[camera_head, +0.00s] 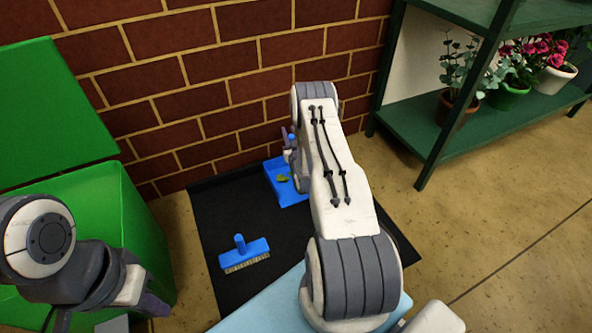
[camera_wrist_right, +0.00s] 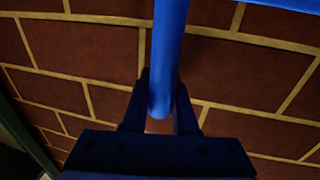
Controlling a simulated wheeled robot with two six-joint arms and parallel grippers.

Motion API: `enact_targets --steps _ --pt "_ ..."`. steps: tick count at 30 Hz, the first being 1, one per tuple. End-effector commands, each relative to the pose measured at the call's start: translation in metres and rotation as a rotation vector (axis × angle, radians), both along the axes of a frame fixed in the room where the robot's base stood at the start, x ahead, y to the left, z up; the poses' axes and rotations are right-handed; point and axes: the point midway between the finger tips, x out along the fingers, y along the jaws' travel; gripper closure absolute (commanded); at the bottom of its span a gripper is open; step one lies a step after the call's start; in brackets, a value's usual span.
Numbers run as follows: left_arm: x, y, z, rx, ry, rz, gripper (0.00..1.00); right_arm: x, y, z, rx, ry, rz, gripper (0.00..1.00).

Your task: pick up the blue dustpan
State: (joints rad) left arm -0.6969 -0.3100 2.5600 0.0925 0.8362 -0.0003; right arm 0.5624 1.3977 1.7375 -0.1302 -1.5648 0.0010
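The blue dustpan (camera_head: 285,192) is at the back of the black mat by the brick wall, with a small green leaf-like scrap (camera_head: 283,178) in its pan. Its upright handle (camera_wrist_right: 167,50) runs between the two fingers of my right gripper (camera_wrist_right: 160,112), which appear to touch it on both sides. In the head view my right gripper (camera_head: 291,145) is at the top of the handle, partly hidden by my arm. I cannot tell whether the pan touches the mat. My left gripper (camera_head: 148,303) is at the lower left, away from the dustpan; its opening is unclear.
A blue brush (camera_head: 245,255) lies on the black mat (camera_head: 215,220). A green bin (camera_head: 150,235) with a raised lid stands left. A green shelf (camera_head: 400,140) with potted flowers stands right. A light blue surface (camera_head: 255,315) is in front. The brick wall is close behind.

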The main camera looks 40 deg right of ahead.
Motion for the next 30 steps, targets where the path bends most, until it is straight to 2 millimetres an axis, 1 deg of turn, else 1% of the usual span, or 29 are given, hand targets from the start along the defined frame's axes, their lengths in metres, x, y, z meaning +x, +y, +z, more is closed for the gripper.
enact_targets --steps 7,11,26,30 --pt "0.0 0.0 0.0 0.0 0.0 0.0 1.0 0.0 0.0 0.001 0.0 -0.001 0.0 1.0" --pt "0.0 0.0 0.005 0.0 0.0 0.0 1.0 0.0 0.0 0.005 0.0 -0.001 0.0 1.0" --pt "0.0 0.0 0.043 0.0 0.0 0.0 1.0 -0.001 0.0 0.046 0.0 -0.001 0.0 1.0" --pt "0.0 0.0 0.056 0.0 0.0 0.0 1.0 -0.016 -0.011 0.056 -0.001 0.0 -0.004 1.0"
